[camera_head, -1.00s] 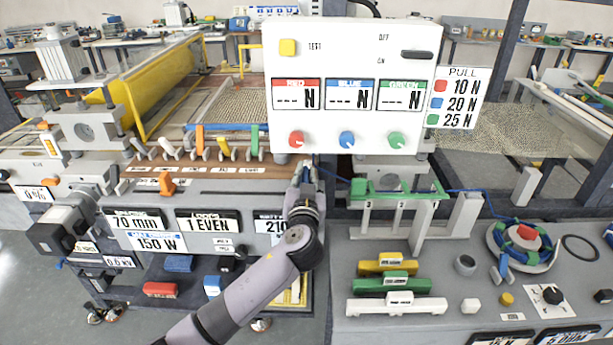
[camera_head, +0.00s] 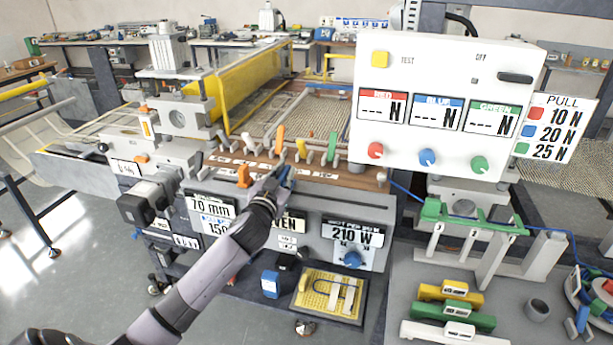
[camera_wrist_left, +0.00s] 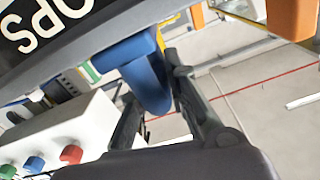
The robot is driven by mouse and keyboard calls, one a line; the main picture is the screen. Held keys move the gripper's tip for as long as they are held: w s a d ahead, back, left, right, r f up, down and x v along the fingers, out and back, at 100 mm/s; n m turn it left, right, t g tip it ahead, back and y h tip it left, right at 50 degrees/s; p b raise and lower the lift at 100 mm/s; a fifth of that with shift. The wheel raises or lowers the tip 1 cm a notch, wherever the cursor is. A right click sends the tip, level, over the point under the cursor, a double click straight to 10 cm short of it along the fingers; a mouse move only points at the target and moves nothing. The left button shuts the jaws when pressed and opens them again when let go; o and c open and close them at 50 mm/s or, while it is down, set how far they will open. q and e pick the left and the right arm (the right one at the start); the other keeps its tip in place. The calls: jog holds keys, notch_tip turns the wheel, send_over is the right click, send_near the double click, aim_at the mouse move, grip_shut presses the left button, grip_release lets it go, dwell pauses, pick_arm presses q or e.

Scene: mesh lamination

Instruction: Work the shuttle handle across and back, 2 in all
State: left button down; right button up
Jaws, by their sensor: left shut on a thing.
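My left gripper (camera_head: 280,182) reaches in from the left to the front panel of the loom-like machine, above its EVEN label. It is shut on a blue handle (camera_wrist_left: 150,82), which sits between its two fingers in the left wrist view. In the head view only a little of this handle shows beside the fingers. An orange handle (camera_head: 243,176) stands just left of my gripper on the same front and also shows in the wrist view (camera_wrist_left: 292,16). My right gripper is not in view.
Several coloured levers (camera_head: 280,140) stand behind my gripper. A white control box (camera_head: 440,70) with three knobs hangs to the right. Green, yellow and white blocks lie on the grey bench at lower right. A yellow pegboard (camera_head: 330,296) sits below the panel.

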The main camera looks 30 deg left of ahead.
pick_arm(q)
jog(key=shift+s+a+r, duration=0.1)
jog(key=shift+s+a, duration=0.05)
jog(key=shift+a, duration=0.4)
jog(key=c, duration=1.6)
grip_release()
jog(key=shift+a, duration=0.2)
jog(key=shift+o, duration=0.2)
jog(key=shift+d, duration=0.15)
jog(key=shift+s+d, duration=0.2)
jog(key=shift+s, duration=0.3)
jog(key=v, duration=1.1)
